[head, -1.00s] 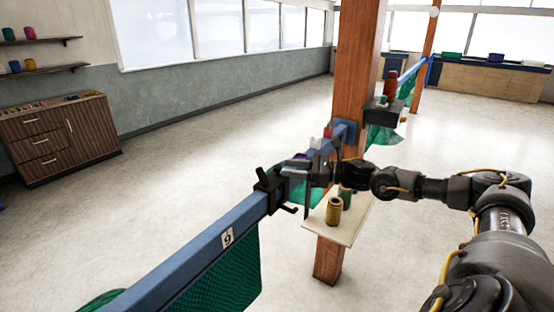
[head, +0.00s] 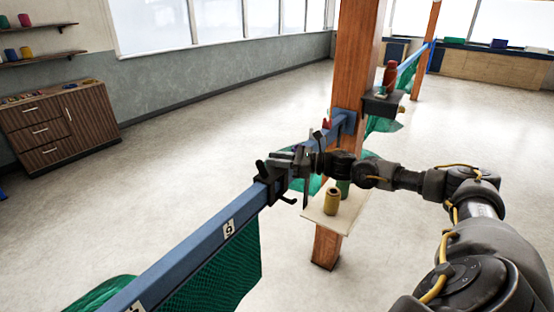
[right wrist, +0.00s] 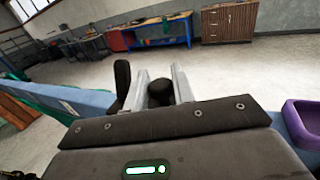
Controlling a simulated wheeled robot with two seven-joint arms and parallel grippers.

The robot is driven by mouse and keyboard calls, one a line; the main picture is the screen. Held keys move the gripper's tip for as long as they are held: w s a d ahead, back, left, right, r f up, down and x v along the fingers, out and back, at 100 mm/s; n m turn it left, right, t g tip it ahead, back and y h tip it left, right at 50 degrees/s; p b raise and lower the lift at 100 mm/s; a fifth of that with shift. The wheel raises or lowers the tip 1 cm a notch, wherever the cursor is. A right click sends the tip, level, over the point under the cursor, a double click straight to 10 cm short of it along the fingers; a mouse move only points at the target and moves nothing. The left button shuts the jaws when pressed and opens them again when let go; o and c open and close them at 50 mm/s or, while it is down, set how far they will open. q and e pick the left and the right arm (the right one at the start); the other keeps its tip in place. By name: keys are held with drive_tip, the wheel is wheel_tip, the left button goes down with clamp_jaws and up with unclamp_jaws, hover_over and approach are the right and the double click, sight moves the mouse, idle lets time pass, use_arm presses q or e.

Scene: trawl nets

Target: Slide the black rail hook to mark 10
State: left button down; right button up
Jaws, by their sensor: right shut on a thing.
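The black rail hook (head: 272,184) sits around the blue rail (head: 190,246), with an upright lever and a lower prong sticking out. My right gripper (head: 286,160) is at the hook, its pale fingers shut on a black knob of it. In the right wrist view the knob (right wrist: 160,93) shows between the two fingers (right wrist: 160,82), and the dark lever (right wrist: 122,82) stands just left of them. A white label that looks like mark 9 (head: 228,229) is on the rail nearer than the hook. Mark 10 cannot be made out. My left gripper is not in view.
Green net (head: 225,272) hangs under the rail. A wooden post (head: 355,70) stands beyond the hook, with a pale shelf (head: 318,222) bearing a yellow spool (head: 332,201). A purple thing (right wrist: 303,120) is at the right in the right wrist view.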

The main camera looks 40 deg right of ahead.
drive_tip(key=shift+w+d+f+b, duration=0.1)
drive_tip(key=shift+d+b, duration=0.15)
drive_tip(key=shift+b, duration=0.05)
clamp_jaws()
drive_tip(key=d+b, duration=0.1)
drive_tip(key=w+d+b, duration=0.1)
drive_tip(key=d+b, duration=0.1)
drive_tip(key=shift+d, duration=0.45)
drive_tip(key=shift+r, duration=0.25)
drive_tip(key=o, duration=0.6)
unclamp_jaws()
drive_tip(key=o, duration=0.4)
drive_tip(key=shift+w+d+f, duration=0.1)
drive_tip(key=shift+d+f, duration=0.05)
